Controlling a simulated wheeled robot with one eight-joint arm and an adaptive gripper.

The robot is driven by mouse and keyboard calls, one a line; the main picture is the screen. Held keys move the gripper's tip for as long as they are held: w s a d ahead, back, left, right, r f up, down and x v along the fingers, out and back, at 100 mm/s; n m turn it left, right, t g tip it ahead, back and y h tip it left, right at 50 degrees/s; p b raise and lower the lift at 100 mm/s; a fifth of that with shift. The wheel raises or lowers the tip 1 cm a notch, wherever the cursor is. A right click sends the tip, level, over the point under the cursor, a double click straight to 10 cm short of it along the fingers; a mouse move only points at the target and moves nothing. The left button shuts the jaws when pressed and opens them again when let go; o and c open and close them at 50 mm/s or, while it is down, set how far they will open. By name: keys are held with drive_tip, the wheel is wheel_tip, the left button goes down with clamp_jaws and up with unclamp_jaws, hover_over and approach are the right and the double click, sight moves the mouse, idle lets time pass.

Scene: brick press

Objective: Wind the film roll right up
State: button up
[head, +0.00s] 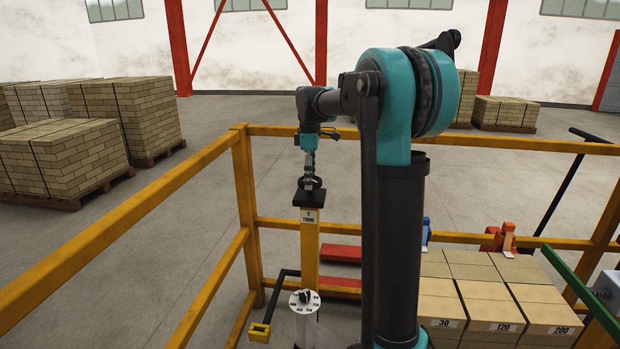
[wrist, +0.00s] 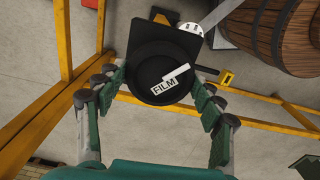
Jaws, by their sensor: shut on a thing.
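A black round knob marked FILM (wrist: 160,72), with a white bar on its top, sits on a black square plate (wrist: 148,38) in the wrist view. In the head view this plate (head: 309,198) tops a yellow post (head: 310,250) with a small label reading TURNS. My gripper (head: 311,182) points down over the post. In the wrist view my gripper (wrist: 162,86) has its green fingers on both sides of the knob, shut on it. A white cylinder with a marked round top (head: 304,299) stands in front of the post; its top also shows in the wrist view (wrist: 190,24).
Yellow rails (head: 245,185) run around my spot. A black crank arm with a yellow end (head: 260,331) is left of the white cylinder. A wooden barrel (wrist: 272,35) shows in the wrist view.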

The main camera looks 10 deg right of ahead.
drive_tip(key=m, duration=0.6)
drive_tip(key=shift+m, duration=0.3)
drive_tip(key=m, duration=1.1)
drive_tip(key=shift+m, duration=0.4)
drive_tip(key=m, duration=1.1)
drive_tip(key=shift+m, duration=0.4)
drive_tip(key=m, duration=1.2)
drive_tip(key=shift+m, duration=0.3)
drive_tip(key=m, duration=0.5)
drive_tip(key=shift+m, duration=0.3)
